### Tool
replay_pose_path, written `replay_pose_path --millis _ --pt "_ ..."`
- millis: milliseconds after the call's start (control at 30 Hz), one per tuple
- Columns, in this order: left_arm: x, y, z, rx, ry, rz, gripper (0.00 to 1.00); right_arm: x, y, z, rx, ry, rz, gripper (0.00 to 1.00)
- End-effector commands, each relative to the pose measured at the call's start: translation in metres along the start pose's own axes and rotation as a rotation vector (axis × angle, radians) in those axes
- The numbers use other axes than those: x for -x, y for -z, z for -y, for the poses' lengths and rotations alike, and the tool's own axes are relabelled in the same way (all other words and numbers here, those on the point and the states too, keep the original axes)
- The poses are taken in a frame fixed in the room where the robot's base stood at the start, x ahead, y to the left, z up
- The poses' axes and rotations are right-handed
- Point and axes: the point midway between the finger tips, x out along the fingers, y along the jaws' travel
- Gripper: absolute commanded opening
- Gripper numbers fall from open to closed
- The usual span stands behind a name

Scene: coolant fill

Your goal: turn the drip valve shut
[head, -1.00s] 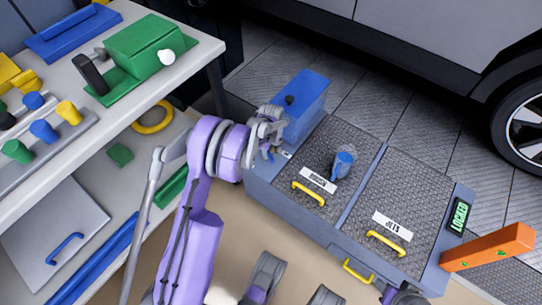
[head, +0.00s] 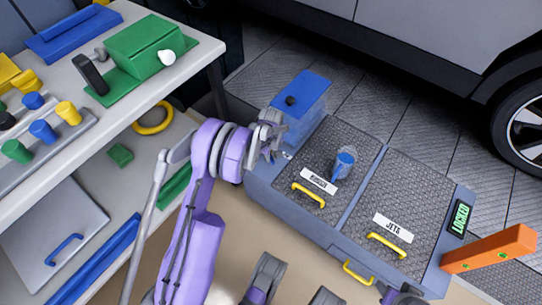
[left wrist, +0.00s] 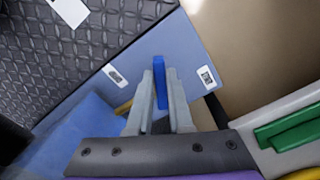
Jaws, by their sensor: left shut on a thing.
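A translucent blue coolant tank (head: 303,100) with a black cap stands at the back left corner of the grey-blue cabinet. My left gripper (head: 272,152) is at the tank's lower front side. In the left wrist view its two grey fingers (left wrist: 159,100) are closed around a narrow blue lever (left wrist: 159,76), which looks like the drip valve's handle. The lever's tip shows beyond the fingers; the valve body is hidden. A bit of yellow (left wrist: 124,107) shows beside the left finger. Dark fingertips of what seems my right gripper (head: 405,296) are at the bottom edge, partly cut off.
The cabinet top has two dark textured lids with yellow handles (head: 308,195) and a blue-capped jug (head: 344,165). A green LOCKED sign (head: 459,218) and an orange bar (head: 490,249) are at its right. A cluttered white workbench (head: 205,55) is on the left.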

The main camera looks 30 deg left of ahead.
Motion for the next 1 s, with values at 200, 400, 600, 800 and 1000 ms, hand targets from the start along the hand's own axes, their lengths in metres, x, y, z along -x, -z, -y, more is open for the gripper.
replay_pose_path --millis 200,400,600,800,1000 --pt "0.000 0.000 0.001 -0.016 0.000 0.000 0.00 0.001 0.000 0.000 0.000 0.000 0.000 0.50" --pt "0.001 0.001 0.004 -0.093 0.000 0.000 0.00 0.003 0.001 0.000 0.000 0.000 0.001 0.50" --pt "0.001 0.002 0.010 -0.241 0.000 -0.001 0.00 0.007 0.001 0.000 0.000 0.000 0.001 0.50" --pt "0.001 0.004 0.017 -0.430 0.000 -0.001 0.00 0.010 0.002 0.000 0.000 0.000 0.001 0.50" --pt "0.001 0.008 0.023 -0.619 0.000 -0.001 0.00 0.011 0.002 0.000 0.000 0.000 0.001 0.50"
